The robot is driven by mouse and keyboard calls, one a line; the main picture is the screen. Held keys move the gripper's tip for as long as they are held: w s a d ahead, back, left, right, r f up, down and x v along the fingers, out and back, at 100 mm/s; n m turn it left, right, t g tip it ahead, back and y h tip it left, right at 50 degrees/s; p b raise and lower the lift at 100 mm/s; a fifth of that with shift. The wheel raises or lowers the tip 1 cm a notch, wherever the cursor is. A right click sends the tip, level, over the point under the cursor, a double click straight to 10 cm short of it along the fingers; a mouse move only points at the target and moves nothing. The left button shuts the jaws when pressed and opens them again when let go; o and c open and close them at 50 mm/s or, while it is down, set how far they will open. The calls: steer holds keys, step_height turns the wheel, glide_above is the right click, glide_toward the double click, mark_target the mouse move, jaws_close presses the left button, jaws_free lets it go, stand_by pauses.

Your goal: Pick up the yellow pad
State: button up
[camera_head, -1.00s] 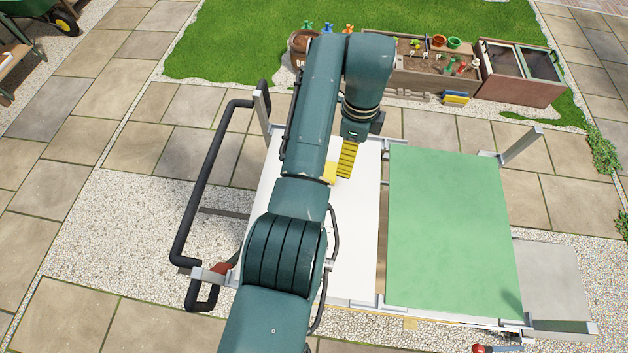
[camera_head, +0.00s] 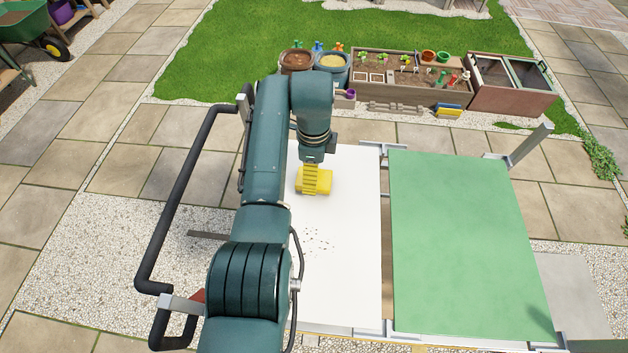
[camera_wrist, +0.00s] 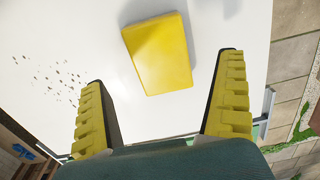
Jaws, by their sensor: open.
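The yellow pad (camera_head: 325,181) lies on the white board (camera_head: 340,240), toward its far end. In the wrist view the yellow pad (camera_wrist: 158,52) is a plain block with rounded corners, resting a little tilted in the picture. My gripper (camera_head: 311,192) has yellow ribbed fingers and hangs over the pad, covering part of it in the head view. In the wrist view the two fingers (camera_wrist: 162,75) are spread wide with nothing between their tips. The pad lies beyond the fingertips, apart from both. The height of the fingers above the board is hard to tell.
Small dark specks of gravel (camera_head: 318,245) lie scattered on the white board. A green board (camera_head: 465,240) lies to its right. A dark rail (camera_head: 190,170) runs along the left. Planters and pots (camera_head: 400,75) stand at the back.

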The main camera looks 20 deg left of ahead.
steer(key=f, duration=0.3)
steer(key=f+b, duration=0.1)
steer(key=shift+a+f, duration=0.25)
steer(key=shift+f, duration=0.05)
steer(key=shift+c, duration=0.2)
steer(key=c, duration=1.3)
steer(key=shift+o, duration=0.2)
step_height(320, 180, up, 10)
steer(key=shift+r+p, duration=0.1)
steer(key=shift+p, duration=0.85)
